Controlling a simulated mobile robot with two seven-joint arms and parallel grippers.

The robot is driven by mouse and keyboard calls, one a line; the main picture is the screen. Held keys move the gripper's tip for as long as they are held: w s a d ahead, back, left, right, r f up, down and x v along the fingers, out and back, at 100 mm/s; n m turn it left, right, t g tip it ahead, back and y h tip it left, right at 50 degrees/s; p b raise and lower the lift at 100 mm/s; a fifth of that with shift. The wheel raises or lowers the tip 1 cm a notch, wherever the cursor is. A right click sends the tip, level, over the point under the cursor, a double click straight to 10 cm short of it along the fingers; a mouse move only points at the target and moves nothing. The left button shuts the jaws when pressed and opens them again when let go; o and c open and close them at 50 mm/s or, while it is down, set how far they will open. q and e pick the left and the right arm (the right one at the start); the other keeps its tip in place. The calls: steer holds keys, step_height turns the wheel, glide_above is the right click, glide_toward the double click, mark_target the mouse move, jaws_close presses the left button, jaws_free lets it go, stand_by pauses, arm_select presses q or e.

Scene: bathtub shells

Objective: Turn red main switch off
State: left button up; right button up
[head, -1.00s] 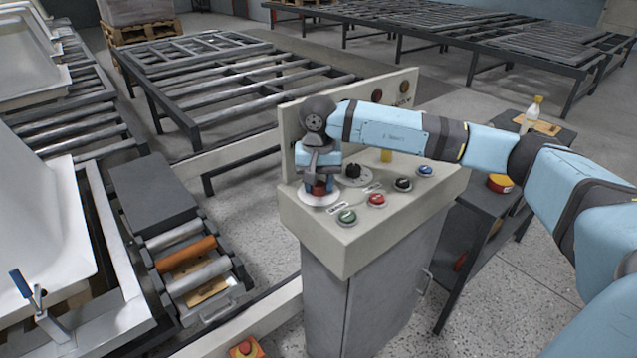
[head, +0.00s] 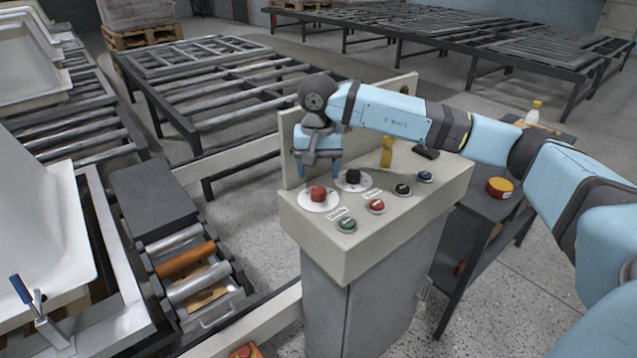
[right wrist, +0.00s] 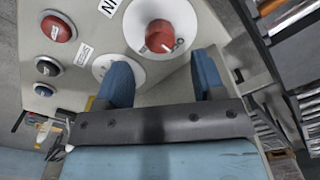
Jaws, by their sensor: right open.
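The red main switch (head: 318,194) is a red knob on a round white plate at the left of the control panel's top. It also shows in the right wrist view (right wrist: 160,36), at the top centre. My right gripper (head: 318,175) is open and empty above and slightly behind the switch. Its two blue fingers (right wrist: 158,75) point down, apart from the knob. A black knob (head: 352,177) on a second white plate is just right of the gripper. My left gripper is not in view.
Red (head: 376,206), green (head: 347,225), black and blue buttons sit on the panel's front and right. The beige console (head: 330,250) has an upright back plate. A dark side table (head: 487,215) stands at right. Roller conveyors flank the left.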

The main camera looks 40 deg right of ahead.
mark_target(319, 190)
step_height(319, 190, up, 9)
steer(key=shift+f, duration=0.2)
stand_by(0.6)
